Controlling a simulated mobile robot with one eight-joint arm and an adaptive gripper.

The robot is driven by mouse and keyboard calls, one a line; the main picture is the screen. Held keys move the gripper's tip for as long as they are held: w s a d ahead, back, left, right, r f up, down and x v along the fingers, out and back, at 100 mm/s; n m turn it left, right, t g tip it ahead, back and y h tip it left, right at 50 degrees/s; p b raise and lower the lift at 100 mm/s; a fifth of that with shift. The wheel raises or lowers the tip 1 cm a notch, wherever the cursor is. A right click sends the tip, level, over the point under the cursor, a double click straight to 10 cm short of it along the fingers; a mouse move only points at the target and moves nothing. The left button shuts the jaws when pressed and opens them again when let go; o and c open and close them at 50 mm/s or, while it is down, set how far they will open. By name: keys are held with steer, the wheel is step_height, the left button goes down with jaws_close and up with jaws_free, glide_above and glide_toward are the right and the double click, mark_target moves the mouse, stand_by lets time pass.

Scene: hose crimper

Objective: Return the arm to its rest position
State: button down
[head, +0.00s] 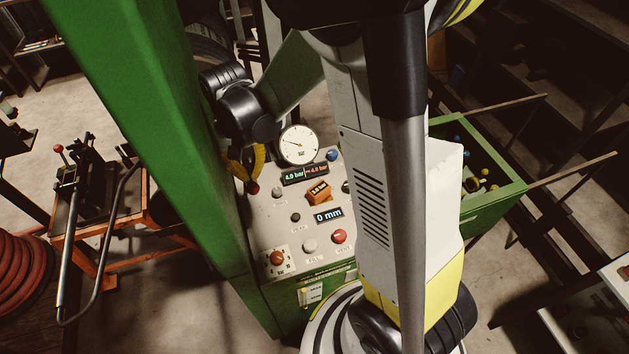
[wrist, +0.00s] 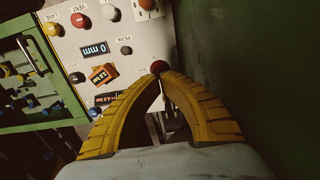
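My gripper (head: 246,172) is at the upper left of the control panel (head: 300,225), beside the green post. Its yellow fingers point down at the panel, close to a red button (head: 253,188). In the wrist view the fingertips (wrist: 161,77) come together with nothing held between them. The red button (wrist: 159,67) shows just past the tips there; I cannot tell whether they touch it. My arm reaches over the panel and hides part of its right side.
A thick green post (head: 150,130) stands close left of my gripper. A round gauge (head: 299,145) stands at the panel's top. A green drawer (head: 495,200) with coloured parts is at right. An orange bench (head: 105,215) with a lever tool is at left.

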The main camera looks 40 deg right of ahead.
stand_by(0.3)
steer(key=s+t+b, duration=0.1)
steer(key=b, duration=0.2)
steer(key=shift+f+b, duration=0.15)
steer(key=shift+b, duration=0.25)
steer(key=s+f+n+t+b, duration=0.3)
steer(key=s+f+t+b, duration=0.3)
steer(key=s+b, duration=0.5)
steer(key=b, duration=0.7)
steer(key=shift+s+f+n, duration=0.25)
steer(key=shift+s+n, duration=0.05)
steer(key=shift+s, duration=0.1)
